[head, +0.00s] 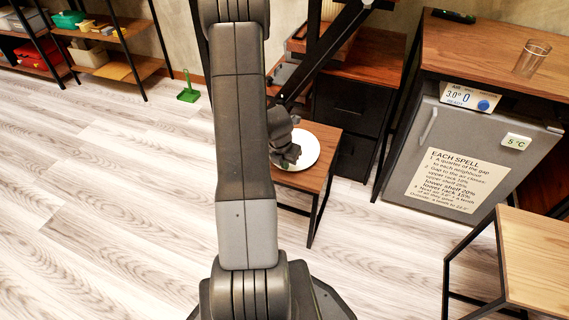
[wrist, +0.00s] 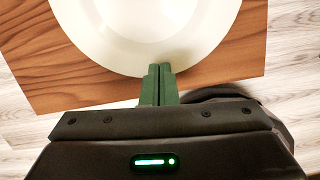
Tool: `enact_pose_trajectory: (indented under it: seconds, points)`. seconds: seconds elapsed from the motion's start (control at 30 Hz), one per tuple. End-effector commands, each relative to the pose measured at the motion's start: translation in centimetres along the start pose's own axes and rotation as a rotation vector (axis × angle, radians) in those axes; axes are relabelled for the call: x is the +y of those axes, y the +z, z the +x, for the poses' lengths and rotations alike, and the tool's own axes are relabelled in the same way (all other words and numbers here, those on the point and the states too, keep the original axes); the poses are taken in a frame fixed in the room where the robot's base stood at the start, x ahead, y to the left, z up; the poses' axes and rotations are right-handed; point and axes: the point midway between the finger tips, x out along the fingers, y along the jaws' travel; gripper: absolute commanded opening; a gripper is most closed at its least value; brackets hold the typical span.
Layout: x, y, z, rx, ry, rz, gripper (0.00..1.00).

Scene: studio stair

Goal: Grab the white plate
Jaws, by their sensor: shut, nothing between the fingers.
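The white plate (head: 300,148) lies on a small wooden side table (head: 318,183) with black legs. In the wrist view the plate (wrist: 150,55) fills the top middle, and its near rim meets or lies just under my fingertips. My gripper (wrist: 159,72) is shut, its two green fingers together with nothing between them. Whether the fingers touch the rim or hover over it I cannot tell. In the head view my gripper (head: 290,158) shows small over the plate's left part, and my arm hides some of the table.
A dark drawer cabinet (head: 345,105) stands right behind the side table. A grey fridge (head: 470,150) under a wooden counter is at the right, with a wooden stool (head: 540,250) in front. Shelves (head: 110,65) stand at the far left.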

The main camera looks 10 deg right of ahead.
Motion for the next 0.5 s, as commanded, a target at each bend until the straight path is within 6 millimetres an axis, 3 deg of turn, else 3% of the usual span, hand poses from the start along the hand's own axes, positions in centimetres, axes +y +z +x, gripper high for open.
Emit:
enact_pose_trajectory:
  seconds: [0.27, 0.5]
  points:
    - [0.0, -0.4, 0.0, 0.001, 0.000, 0.000, 0.00]
    - [0.0, -3.8, -0.5, 0.001, 0.001, -0.003, 0.00]
